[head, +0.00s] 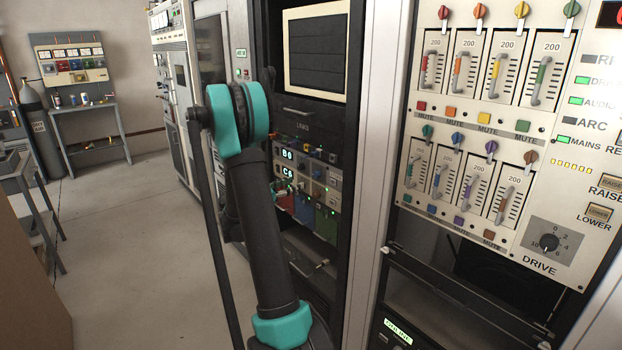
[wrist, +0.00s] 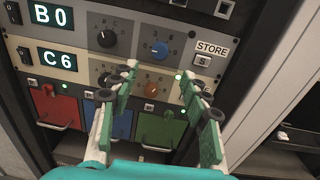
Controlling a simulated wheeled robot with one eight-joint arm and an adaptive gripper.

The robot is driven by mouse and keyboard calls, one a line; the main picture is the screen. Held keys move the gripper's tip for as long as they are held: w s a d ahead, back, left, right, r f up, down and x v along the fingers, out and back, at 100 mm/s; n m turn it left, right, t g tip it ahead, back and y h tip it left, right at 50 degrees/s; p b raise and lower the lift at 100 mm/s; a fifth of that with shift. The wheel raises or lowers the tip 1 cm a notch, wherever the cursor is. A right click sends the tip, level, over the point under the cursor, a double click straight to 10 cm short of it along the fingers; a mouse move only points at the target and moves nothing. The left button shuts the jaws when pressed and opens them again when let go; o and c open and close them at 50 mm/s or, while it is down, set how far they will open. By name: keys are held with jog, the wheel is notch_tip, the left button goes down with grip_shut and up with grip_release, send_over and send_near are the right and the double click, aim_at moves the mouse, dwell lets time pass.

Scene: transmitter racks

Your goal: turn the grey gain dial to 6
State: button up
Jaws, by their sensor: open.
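In the wrist view my gripper (wrist: 158,78) is open and empty. Its two green-padded fingers point at a rack panel, on either side of an orange knob (wrist: 152,87); I see no contact. The panel has a dark knob (wrist: 106,38) beside the B0 display (wrist: 53,16) and a blue knob (wrist: 160,48) to its right. Another knob (wrist: 105,80) beside the C6 display (wrist: 59,60) is partly covered by the left finger. I cannot tell for certain which is the grey gain dial. The head view does not clearly show my gripper.
Red (wrist: 53,103), blue (wrist: 122,125) and green (wrist: 160,128) drawers with handles sit below the knobs. A STORE button (wrist: 203,61) is at the right. The head view shows a slider panel with a black DRIVE dial (head: 549,242) on the right rack.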

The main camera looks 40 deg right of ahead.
aim_at(315, 175)
jog(key=d, duration=0.3)
jog(key=w+d, duration=0.1)
jog(key=d, duration=0.5)
jog(key=shift+w+d, duration=0.15)
jog(key=shift+d, duration=0.15)
grip_shut()
